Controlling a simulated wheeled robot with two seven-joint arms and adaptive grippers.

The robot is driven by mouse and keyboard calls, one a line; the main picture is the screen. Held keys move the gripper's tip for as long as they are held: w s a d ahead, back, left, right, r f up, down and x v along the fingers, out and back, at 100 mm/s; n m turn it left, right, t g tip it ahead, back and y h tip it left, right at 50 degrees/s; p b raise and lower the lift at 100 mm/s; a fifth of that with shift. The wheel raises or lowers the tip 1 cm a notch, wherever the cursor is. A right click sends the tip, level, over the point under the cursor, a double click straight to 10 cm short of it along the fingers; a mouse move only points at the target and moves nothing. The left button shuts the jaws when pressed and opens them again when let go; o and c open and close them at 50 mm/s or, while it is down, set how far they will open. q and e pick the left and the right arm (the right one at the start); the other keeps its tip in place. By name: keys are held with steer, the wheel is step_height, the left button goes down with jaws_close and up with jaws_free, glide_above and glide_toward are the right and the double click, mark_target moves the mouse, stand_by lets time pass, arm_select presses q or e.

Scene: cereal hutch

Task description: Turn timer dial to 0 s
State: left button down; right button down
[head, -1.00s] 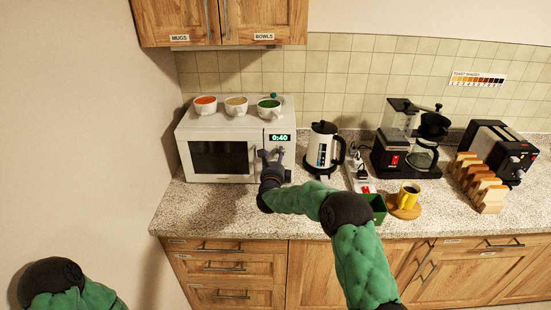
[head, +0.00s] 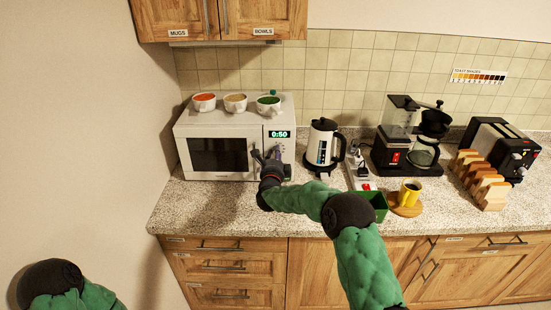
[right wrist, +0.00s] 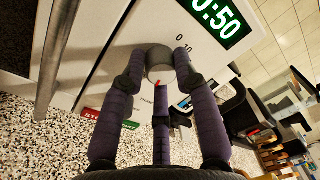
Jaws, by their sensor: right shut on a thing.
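The microwave (head: 185,130) stands at the back left of the counter. Its green display (head: 279,134) reads 0:50, and the same display in the right wrist view (right wrist: 217,20) also reads 0:50. My right gripper (head: 270,158) is at the control panel. In the right wrist view my right gripper (right wrist: 163,68) is shut on the grey timer dial (right wrist: 159,56), with fingers on both sides. A small red mark shows at the dial's lower edge. Scale numbers are printed above the dial, partly cut off. My left gripper is out of view; only part of my left arm shows.
The microwave's door handle (right wrist: 58,55) is close to the left of the gripper. Three cups stand on the microwave, including a green-filled one (head: 268,105). A kettle (head: 322,146) stands to the right.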

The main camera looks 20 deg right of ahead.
steer(key=shift+s+d+f+n+y+p, duration=0.1)
steer(key=shift+n+y+p, duration=0.5)
steer(key=shift+n, duration=5.15)
steer(key=shift+d+f+n+y+p, duration=0.15)
steer(key=shift+n+p, duration=0.75)
steer(key=shift+n, duration=4.9)
steer(key=shift+s+f+n+y+p, duration=0.1)
steer(key=shift+n+y+p, duration=0.5)
steer(key=shift+n, duration=5.15)
steer(key=c, duration=0.9)
jaws_free()
steer(key=shift+c, duration=0.2)
steer(key=shift+d+r, duration=0.1)
steer(key=shift+d, duration=0.05)
steer(key=shift+r, duration=0.1)
